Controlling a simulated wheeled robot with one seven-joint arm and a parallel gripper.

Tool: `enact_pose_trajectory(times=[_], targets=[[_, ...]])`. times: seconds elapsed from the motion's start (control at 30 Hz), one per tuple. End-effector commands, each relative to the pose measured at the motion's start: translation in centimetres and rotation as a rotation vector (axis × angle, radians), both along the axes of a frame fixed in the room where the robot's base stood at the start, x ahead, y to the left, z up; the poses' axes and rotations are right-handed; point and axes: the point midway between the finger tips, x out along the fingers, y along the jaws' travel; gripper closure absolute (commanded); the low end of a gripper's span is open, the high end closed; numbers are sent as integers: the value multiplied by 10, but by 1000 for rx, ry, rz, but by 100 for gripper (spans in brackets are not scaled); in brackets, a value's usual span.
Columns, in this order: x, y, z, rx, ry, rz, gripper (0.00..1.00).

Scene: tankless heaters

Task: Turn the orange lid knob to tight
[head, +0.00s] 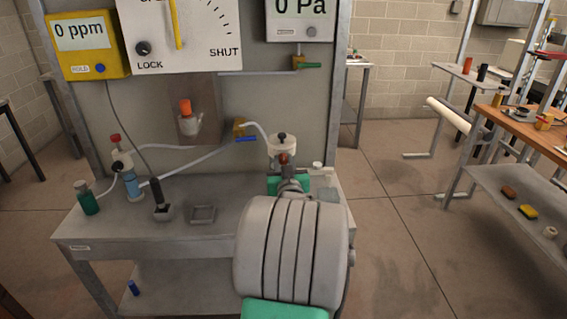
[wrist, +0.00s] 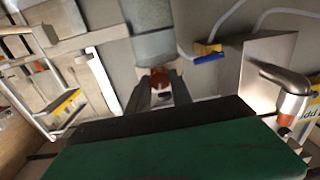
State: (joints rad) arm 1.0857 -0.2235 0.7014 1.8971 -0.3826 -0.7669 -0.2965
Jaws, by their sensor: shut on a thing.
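The small orange knob (head: 285,158) shows at the front of a white canister (head: 277,147) with a black top knob, at the right of the bench. My gripper (head: 287,167) reaches it from the front, and my arm hides what lies below. In the wrist view the orange knob (wrist: 160,78) sits between the two fingertips of my gripper (wrist: 160,84), against the end of a grey cylinder (wrist: 153,45). The fingers are shut on it. Any tight mark or pointer on the knob is too small or hidden to read.
A spouted steel fixture with an orange cap (head: 185,106) is on the back panel to the left. A blue-handled valve (head: 246,139) and hoses are close to the canister's left. Bottles and a black-handled device (head: 157,195) stand on the bench (head: 120,226).

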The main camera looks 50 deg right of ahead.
Motion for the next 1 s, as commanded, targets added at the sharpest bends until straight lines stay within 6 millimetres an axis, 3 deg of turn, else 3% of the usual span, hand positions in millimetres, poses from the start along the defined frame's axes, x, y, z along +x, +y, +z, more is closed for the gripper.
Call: enact_pose_trajectory(times=[0.23, 0.67, 1.0], targets=[[-1, 0, 0, 0, 0, -1, 100], [-1, -1, -1, 16, -18, -2, 100], [-1, -1, -4, 136, -155, -2, 100]])
